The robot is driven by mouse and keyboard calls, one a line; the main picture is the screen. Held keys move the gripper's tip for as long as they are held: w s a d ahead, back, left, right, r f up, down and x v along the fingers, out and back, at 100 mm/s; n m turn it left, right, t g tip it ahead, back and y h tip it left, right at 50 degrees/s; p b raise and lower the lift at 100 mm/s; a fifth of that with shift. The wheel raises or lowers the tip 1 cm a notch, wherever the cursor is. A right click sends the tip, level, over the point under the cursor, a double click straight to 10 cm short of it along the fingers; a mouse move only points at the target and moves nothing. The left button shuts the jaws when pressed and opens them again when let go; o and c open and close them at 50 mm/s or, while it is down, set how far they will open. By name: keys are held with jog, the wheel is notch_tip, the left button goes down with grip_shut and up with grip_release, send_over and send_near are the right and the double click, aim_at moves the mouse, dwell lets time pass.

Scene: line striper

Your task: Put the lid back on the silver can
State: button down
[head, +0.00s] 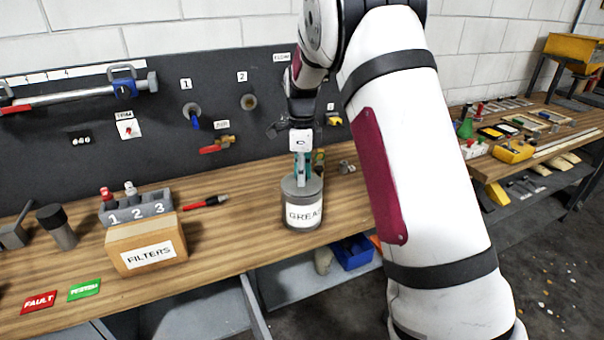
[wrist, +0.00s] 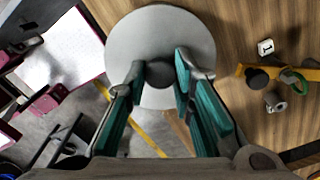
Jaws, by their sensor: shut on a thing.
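The silver can (head: 302,213), with a white label reading "GREAS", stands upright near the front edge of the wooden bench. Its grey round lid (head: 291,186) sits over the can's top in the head view. In the wrist view the lid (wrist: 190,35) is a pale disc with a dark round knob (wrist: 161,74) at its middle. My gripper (head: 302,176) points down above the can. In the wrist view its teal-padded fingers (wrist: 160,76) are shut on the lid's knob. The lid hides the can's mouth, and I cannot tell whether the lid is fully seated.
A cardboard FILTERS box (head: 146,244) and a grey numbered holder (head: 136,208) stand to the left. A red-handled brush (head: 204,202) lies behind. A small metal part (head: 346,167) lies right of the can. A dark panel (head: 250,130) with valves rises behind the bench.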

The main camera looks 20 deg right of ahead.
jog(key=c, duration=0.8)
grip_release()
jog(key=shift+r, duration=0.1)
jog(key=shift+r+p, duration=0.35)
jog(key=shift+r, duration=3.05)
grip_shut()
